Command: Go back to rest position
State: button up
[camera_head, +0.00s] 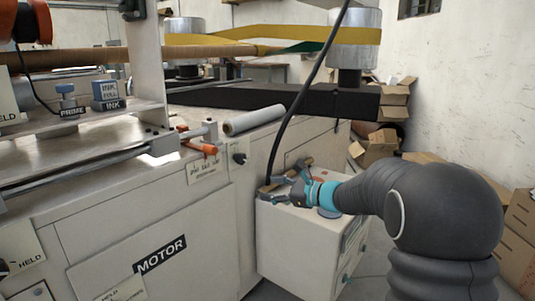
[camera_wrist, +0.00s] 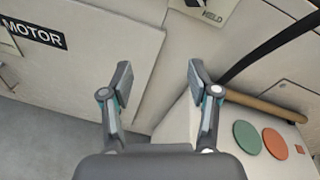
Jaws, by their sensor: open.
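My gripper (camera_head: 285,193) is open over the left part of the white control box, at the end of my grey arm. In the wrist view my gripper (camera_wrist: 158,82) shows two fingers spread apart with nothing between them. A wooden rod or handle (camera_wrist: 262,105) lies on the box top to the right of the fingers. In the head view the wooden piece (camera_head: 302,164) shows just behind the gripper. I cannot tell from the head view whether the gripper touches the box.
The control box (camera_head: 295,245) has a green button (camera_wrist: 247,137) and a red button (camera_wrist: 275,143). A black cable (camera_head: 298,105) rises beside it. The machine with the MOTOR panel (camera_head: 160,255) stands left. Cardboard boxes (camera_head: 378,148) are piled at right. Floor (camera_wrist: 45,130) shows left of the gripper.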

jog(key=s+d+f+n+g+h, duration=0.2)
jog(key=s+f+n+g+h, duration=0.15)
jog(key=s+n, duration=0.45)
jog(key=s+d+f+n+g+h, duration=0.25)
jog(key=s+f+n, duration=0.2)
jog(key=s, duration=0.85)
jog(key=s+d+r+n+t+h+p, duration=0.1)
jog(key=s+d+r+n+h, duration=0.2)
jog(key=s, duration=0.6)
jog(key=s+d+r+n+t+h+p, duration=0.1)
jog(key=s+d+r+n+h+p, duration=0.1)
jog(key=s, duration=0.8)
jog(key=shift+d+r+n+t+h, duration=0.3)
jog(key=shift+d+r+n+h, duration=0.35)
jog(key=shift+d+n+h, duration=0.8)
jog(key=shift+d+y, duration=0.35)
jog(key=shift+d, duration=0.25)
